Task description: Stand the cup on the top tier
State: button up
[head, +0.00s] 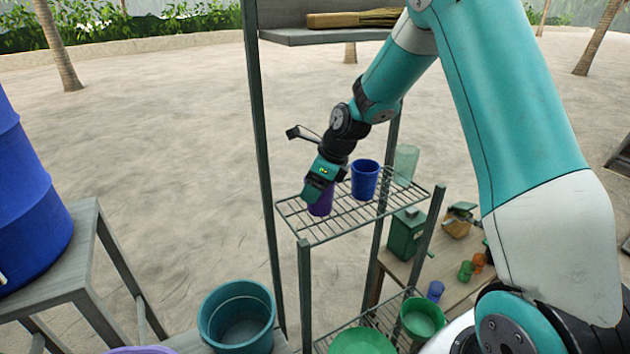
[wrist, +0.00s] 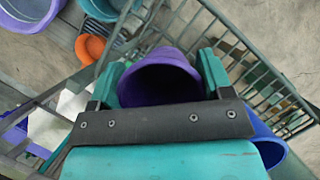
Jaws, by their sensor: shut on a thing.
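A purple cup (head: 321,206) is at the left part of the upper wire tier (head: 330,233) in the head view. My gripper (head: 319,190) is shut on it from above and hides much of it. In the wrist view the purple cup (wrist: 160,72) sits between the two teal fingers (wrist: 160,85), its open mouth facing the camera. I cannot tell whether its base touches the wires. A blue cup (head: 365,181) and a pale green clear cup (head: 405,164) stand on the same tier, to the right. The blue cup also shows in the wrist view (wrist: 268,142).
A grey shelf (head: 325,39) with a broom is above the wire tier. Posts (head: 262,150) flank the tier. Lower down are a teal bucket (head: 236,318), green bowls and small cups. A blue barrel (head: 25,210) stands on a table at left.

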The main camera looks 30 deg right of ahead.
jog(key=shift+f, duration=0.15)
jog(key=o, duration=0.9)
